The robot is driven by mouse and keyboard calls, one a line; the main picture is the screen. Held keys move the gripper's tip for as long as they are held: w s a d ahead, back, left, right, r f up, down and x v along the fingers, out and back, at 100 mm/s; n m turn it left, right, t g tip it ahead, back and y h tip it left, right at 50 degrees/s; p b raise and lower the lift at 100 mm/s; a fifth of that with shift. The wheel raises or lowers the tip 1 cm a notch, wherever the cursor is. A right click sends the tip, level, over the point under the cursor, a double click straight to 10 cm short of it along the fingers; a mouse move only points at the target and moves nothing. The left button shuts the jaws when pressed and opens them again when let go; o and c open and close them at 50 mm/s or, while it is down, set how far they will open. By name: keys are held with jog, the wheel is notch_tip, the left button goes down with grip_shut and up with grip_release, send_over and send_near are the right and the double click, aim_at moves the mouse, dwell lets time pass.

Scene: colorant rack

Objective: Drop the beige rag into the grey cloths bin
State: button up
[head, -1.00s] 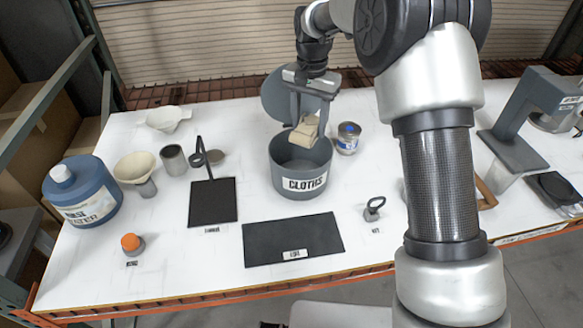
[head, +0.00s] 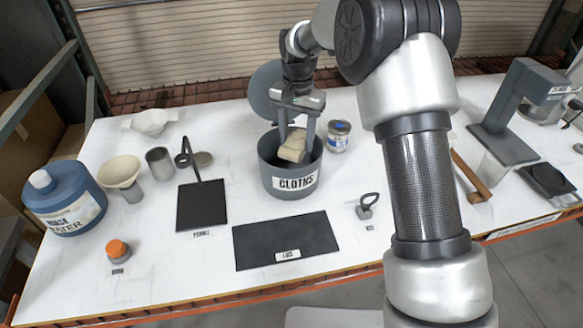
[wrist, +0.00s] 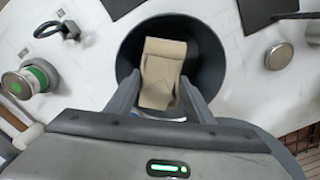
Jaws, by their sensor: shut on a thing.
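The beige rag (head: 293,147) is a folded cloth held between the fingers of my gripper (head: 296,140). The grey cloths bin (head: 290,182), a round tub labelled CLOTHS, stands on the white table with its lid (head: 264,88) tipped open behind it. My gripper is over the bin, with the fingertips and rag at about the opening. In the wrist view, the rag (wrist: 162,72) lies within the bin's dark round mouth (wrist: 205,60), between the two fingers. The bin's floor under the rag is partly hidden.
A black mat (head: 288,240) lies in front. A blue water jug (head: 62,198) stands farther left.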

jog(key=o, duration=1.1)
jog(key=shift+c, duration=0.2)
notch_tip(320, 180, up, 18)
jog(key=shift+f, duration=0.25)
jog(key=s+d+r+n+t, duration=0.1)
jog(key=s+d+r, duration=0.35)
jog(key=s, duration=0.25)
jog(key=s+d+r+n+t, duration=0.1)
jog(key=s+d+r+t, duration=0.1)
jog(key=s+d+r, duration=0.35)
jog(key=s+d+f+n+t, duration=0.1)
jog(key=s+d+f, duration=0.2)
jog(key=s, duration=0.6)
jog(key=s+d+f+n+t, duration=0.1)
jog(key=s+d+f, duration=0.2)
jog(key=s+f, duration=0.3)
jog(key=s, duration=0.4)
jog(key=shift+d+t, duration=0.3)
jog(key=shift+d, duration=0.1)
